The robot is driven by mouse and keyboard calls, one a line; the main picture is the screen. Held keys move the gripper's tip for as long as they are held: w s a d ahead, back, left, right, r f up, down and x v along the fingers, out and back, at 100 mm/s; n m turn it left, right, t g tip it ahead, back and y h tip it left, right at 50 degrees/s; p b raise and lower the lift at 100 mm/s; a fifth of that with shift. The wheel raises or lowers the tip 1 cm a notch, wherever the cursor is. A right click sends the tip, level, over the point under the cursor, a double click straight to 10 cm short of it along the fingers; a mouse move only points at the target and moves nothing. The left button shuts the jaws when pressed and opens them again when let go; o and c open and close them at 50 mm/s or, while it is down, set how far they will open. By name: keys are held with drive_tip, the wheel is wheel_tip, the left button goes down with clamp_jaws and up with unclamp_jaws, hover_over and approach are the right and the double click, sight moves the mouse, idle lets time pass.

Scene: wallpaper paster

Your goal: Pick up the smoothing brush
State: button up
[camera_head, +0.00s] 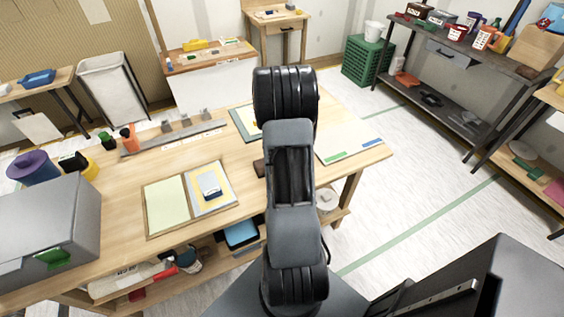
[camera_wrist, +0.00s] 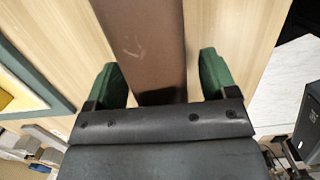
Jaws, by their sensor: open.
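In the wrist view, a long brown block (camera_wrist: 145,42), which looks like the smoothing brush, lies on the light wood table. It runs from the top edge down between the two green fingertips of my gripper (camera_wrist: 160,80). My gripper is open, with a gap showing on each side of the block. The block's near end is hidden behind the gripper body, and no bristles show. In the head view, a small brown piece (camera_head: 259,168) shows on the table just left of my arm. My arm hides the rest of it, and my gripper.
A green-edged board with a yellow sheet (camera_wrist: 22,90) lies left of the block. On the table (camera_head: 130,190) are an open folder (camera_head: 166,205), a pale board (camera_head: 345,142) and a grey box (camera_head: 40,225). A metal shelf (camera_head: 445,60) stands at the right.

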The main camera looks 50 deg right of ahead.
drive_tip(key=shift+c, duration=0.2)
drive_tip(key=c, duration=1.1)
drive_tip(key=shift+r, duration=0.15)
drive_tip(key=shift+r, duration=0.2)
drive_tip(key=r, duration=0.3)
drive_tip(key=shift+s+r, duration=0.15)
drive_tip(key=shift+s, duration=0.05)
drive_tip(key=s+a+r, duration=0.1)
drive_tip(key=s+r, duration=0.2)
drive_tip(key=s, duration=0.1)
drive_tip(key=s+a+r, duration=0.2)
drive_tip(key=s+r, duration=0.1)
drive_tip(key=s, duration=0.1)
drive_tip(key=s+a+r, duration=0.1)
drive_tip(key=s+r, duration=0.2)
drive_tip(key=s, duration=0.1)
drive_tip(key=shift+s+a, duration=0.35)
drive_tip(key=shift+a, duration=0.05)
